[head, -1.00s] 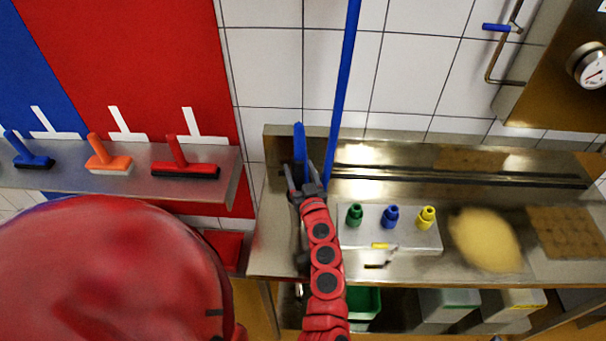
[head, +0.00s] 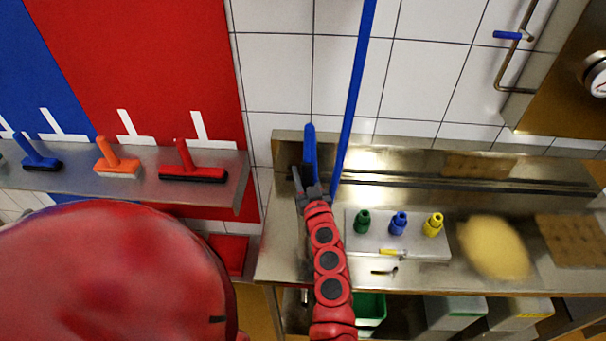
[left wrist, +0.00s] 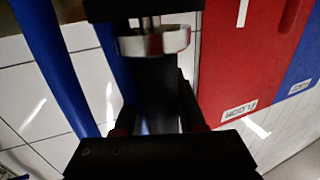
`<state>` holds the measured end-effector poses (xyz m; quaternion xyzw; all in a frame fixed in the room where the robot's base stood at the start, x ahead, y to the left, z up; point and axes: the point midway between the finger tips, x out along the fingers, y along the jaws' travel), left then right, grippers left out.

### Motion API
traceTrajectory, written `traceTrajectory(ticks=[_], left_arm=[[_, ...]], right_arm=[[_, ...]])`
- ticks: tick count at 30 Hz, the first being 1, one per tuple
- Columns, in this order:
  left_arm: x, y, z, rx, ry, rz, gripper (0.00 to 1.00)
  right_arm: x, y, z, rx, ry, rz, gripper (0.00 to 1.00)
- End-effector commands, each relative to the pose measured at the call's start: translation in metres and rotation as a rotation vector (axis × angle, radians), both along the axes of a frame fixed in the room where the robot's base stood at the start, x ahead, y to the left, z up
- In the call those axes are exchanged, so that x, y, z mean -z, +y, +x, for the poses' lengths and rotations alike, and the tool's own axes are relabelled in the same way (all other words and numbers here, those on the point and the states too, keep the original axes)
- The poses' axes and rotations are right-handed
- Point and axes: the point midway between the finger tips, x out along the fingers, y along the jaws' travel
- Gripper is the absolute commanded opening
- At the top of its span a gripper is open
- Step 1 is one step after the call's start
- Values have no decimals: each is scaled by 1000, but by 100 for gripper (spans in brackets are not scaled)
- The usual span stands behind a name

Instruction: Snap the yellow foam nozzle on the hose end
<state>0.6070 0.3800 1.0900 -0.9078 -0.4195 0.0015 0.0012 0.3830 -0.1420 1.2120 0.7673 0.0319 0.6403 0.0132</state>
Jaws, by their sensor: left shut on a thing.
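The yellow foam nozzle (head: 433,224) stands upright at the right end of a pale holder (head: 428,248) on the steel bench, beside a blue nozzle (head: 398,223) and a green one (head: 362,222). My left gripper (head: 308,188) is at the left end of the bench, left of the nozzles and apart from them. It is shut on the blue hose (head: 310,150). The left wrist view shows the hose end as a dark tube with a shiny metal collar (left wrist: 155,41) at the gripper (left wrist: 157,125). The jaws partly hide the grip. My right gripper is not in view.
A long blue pole or hose (head: 354,95) rises just right of the gripper. A blurred yellowish round thing (head: 495,246) lies right of the holder. A shelf (head: 125,187) with coloured brushes is at left. Grey and green bins stand under the bench (head: 470,277).

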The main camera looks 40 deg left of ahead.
Motion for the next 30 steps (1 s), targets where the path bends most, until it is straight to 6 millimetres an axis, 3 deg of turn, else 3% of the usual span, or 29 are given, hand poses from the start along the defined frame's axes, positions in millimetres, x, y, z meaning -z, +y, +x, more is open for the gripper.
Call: traceTrajectory(ticks=[12, 15, 30], left_arm=[[-58, 0, 1, 1, -5, -5, 0], [-79, 0, 1, 3, -5, 0, 0], [-101, 0, 1, 2, -2, -1, 0]], right_arm=[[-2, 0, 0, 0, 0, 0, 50], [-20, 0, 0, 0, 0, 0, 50], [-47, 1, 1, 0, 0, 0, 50]])
